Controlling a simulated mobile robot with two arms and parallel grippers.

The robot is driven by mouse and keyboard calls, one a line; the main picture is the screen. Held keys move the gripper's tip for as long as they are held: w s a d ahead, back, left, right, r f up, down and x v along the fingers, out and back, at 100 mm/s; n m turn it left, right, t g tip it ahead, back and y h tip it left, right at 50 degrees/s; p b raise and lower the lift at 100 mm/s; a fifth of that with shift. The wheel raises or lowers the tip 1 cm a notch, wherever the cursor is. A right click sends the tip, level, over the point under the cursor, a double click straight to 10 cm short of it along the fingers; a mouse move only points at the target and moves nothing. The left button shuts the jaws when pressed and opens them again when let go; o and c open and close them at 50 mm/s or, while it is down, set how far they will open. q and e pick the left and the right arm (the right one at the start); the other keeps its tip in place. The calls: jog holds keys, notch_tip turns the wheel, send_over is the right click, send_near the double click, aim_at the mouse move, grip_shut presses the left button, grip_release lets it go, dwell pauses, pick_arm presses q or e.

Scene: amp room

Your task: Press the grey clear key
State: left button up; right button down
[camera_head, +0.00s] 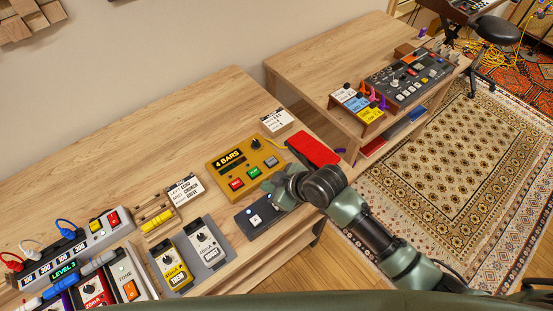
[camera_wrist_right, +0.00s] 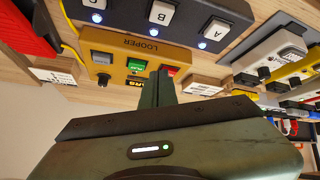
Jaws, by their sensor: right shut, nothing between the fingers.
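The yellow looper box (camera_head: 222,167) stands on the wooden bench with a "4 BARS" display. Its grey key (camera_head: 271,162) is at the right end of a row, beside a green key (camera_head: 254,172) and a red key (camera_head: 236,184). In the right wrist view the grey key (camera_wrist_right: 102,59) is at the left of the row and uncovered. My right gripper (camera_head: 268,187) is shut and empty, close to the looper's front right edge; I cannot tell whether it touches anything. In the wrist view its fingertips (camera_wrist_right: 162,76) overlap the looper between green and red. My left gripper is not in view.
A dark footswitch box (camera_head: 245,226) with lettered keys lies in front of the looper, partly hidden by my right gripper. A red pedal (camera_head: 313,150) is to the right. Yellow and grey pedals (camera_head: 172,269) and a power strip (camera_head: 82,252) stand left.

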jog(key=w+a+r+n, duration=0.1)
jog(key=w+r+n, duration=0.15)
jog(key=w, duration=0.35)
notch_tip(320, 180, up, 3)
jog(key=n, duration=0.3)
send_over(274, 162)
jog(key=shift+f+t+y, duration=0.15)
jog(key=shift+t+y, duration=0.15)
jog(key=shift+t, duration=0.1)
notch_tip(274, 162, down, 9)
jog(key=b, duration=0.6)
jog(key=shift+b, duration=0.35)
dwell(0.7)
jog(key=shift+f+b, duration=0.3)
jog(key=shift+b, duration=0.05)
jog(key=shift+f+b, duration=0.45)
jog(key=shift+f, duration=0.2)
dwell(0.8)
jog(key=shift+r, duration=0.1)
jog(key=shift+r+p, duration=0.75)
jog(key=shift+r, duration=0.15)
